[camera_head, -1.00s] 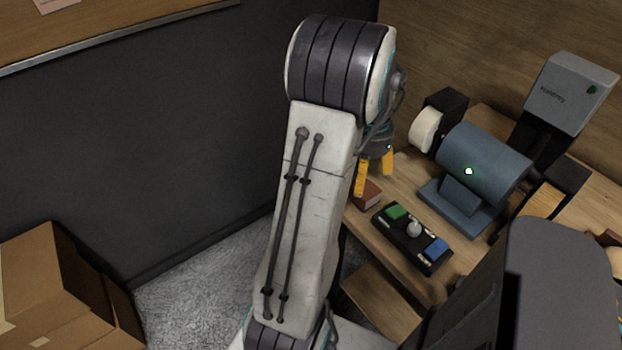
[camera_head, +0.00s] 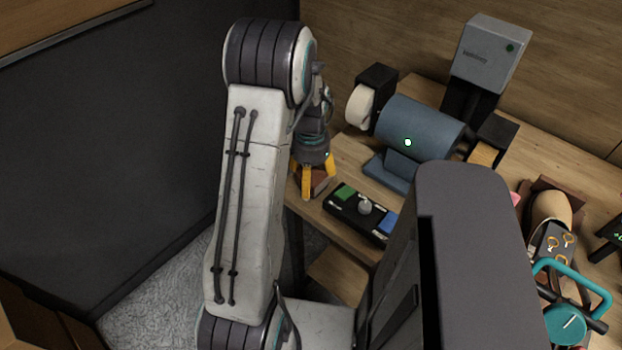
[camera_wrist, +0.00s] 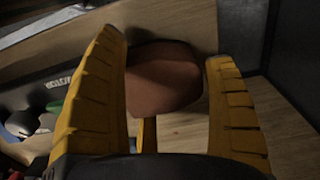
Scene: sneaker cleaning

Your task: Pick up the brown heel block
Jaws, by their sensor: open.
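The brown heel block (camera_wrist: 162,78) shows in the wrist view between the yellow fingers of my gripper (camera_wrist: 165,95), lying on the wooden bench top. Its lower edge is partly covered by another yellow finger part. In the head view the block (camera_head: 319,181) is mostly hidden behind the fingers of my gripper (camera_head: 318,180), near the bench's left front corner. The fingers are open, one on each side of the block. I cannot tell whether they touch it.
A black control box (camera_head: 345,212) with green and blue buttons and a grey knob lies just right of the block. A blue grinder-like machine (camera_head: 420,125) stands behind it. A teal-handled tool (camera_head: 590,290) and a shoe form (camera_head: 550,212) stand at the right.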

